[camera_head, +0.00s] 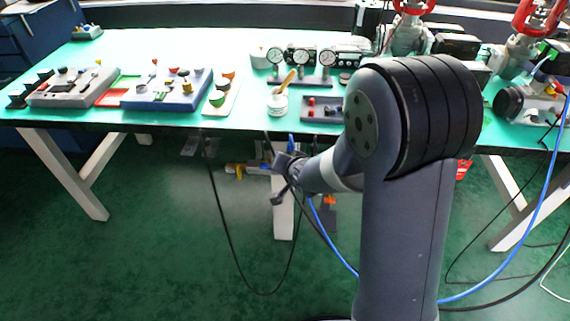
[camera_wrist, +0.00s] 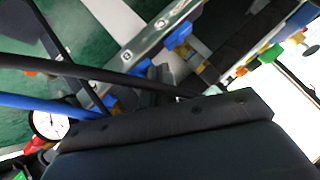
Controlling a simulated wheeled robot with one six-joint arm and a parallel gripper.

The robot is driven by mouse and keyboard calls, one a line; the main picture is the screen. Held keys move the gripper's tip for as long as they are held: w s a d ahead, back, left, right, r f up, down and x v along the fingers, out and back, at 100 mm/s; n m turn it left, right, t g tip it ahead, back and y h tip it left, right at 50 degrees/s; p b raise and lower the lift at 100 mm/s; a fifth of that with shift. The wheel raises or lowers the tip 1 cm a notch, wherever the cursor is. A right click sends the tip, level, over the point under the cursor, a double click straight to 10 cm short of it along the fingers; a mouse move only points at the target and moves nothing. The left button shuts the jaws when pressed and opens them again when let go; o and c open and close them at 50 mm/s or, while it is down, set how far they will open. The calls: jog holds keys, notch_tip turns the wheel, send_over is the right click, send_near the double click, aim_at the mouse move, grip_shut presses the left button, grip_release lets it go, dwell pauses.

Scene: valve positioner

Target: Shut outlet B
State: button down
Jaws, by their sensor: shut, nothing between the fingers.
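A metal manifold bar (camera_wrist: 150,42) with small labels crosses the upper middle of the wrist view; the labels are too small to read. A blue handle (camera_wrist: 179,34) and brass-yellow fittings sit along its side. I cannot tell which one is outlet B. In the head view a brass-yellow fitting (camera_head: 238,169) shows below the table edge, left of my gripper (camera_head: 279,178). My gripper is shut and empty, low in front of the table leg. In the wrist view its dark fingers (camera_wrist: 161,76) lie close below the bar; I cannot tell whether they touch it.
Black and blue hoses (camera_wrist: 50,104) cross the wrist view near my gripper. A round gauge (camera_wrist: 50,122) is at lower left. An orange part (camera_head: 330,200) hangs right of my gripper. The green tabletop (camera_head: 135,55) carries several devices. Open floor (camera_head: 150,240) lies left.

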jog(key=shift+r, duration=0.15)
dwell(0.5)
jog(key=shift+r+p, duration=0.7)
jog(key=shift+p, duration=0.1)
